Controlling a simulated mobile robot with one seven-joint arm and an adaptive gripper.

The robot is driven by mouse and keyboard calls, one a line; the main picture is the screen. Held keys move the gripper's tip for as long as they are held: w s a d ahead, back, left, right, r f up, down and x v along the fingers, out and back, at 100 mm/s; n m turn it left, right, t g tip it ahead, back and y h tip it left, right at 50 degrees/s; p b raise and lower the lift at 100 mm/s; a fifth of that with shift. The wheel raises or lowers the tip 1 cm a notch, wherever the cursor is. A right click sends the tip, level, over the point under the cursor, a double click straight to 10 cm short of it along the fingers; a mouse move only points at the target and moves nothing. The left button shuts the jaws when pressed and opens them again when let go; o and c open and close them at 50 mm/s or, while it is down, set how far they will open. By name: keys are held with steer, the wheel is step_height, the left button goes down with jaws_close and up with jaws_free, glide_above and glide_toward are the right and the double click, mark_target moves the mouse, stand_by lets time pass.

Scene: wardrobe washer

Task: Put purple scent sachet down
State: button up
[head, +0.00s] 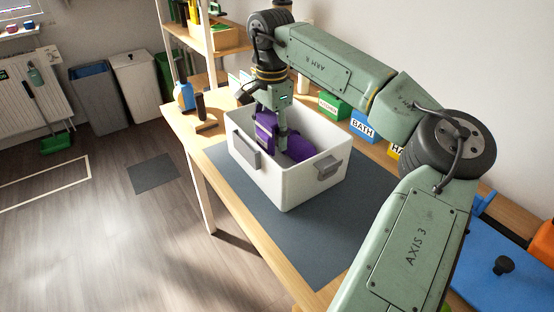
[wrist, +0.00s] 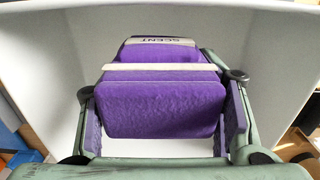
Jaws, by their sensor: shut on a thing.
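The purple scent sachet (wrist: 160,108) lies between the two fingers of my gripper (wrist: 162,118) in the wrist view. It has a pale band across it and a pale label reading SCENT, seen upside down. My gripper is shut on it, one finger at each side. In the head view, my gripper (head: 283,146) reaches down inside the white bin (head: 290,186), with purple (head: 298,147) showing on both sides of it. The bin's pale inner walls surround the sachet in the wrist view. Whether the sachet touches the bin floor cannot be told.
The bin has grey handles and stands on a dark mat (head: 320,238) on a wooden table. Behind it are a green box (head: 333,105) and a blue BATH box (head: 361,125). The mat in front is clear.

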mark_target(272, 116)
steer(key=shift+f+p, duration=0.35)
steer(key=shift+f, duration=3.05)
steer(key=shift+f, duration=0.2)
steer(key=o, duration=1.2)
steer(key=shift+c, duration=0.2)
steer(key=shift+r, duration=0.1)
step_height(272, 116, up, 12)
steer(key=shift+r+b, duration=0.15)
steer(key=shift+b, duration=0.25)
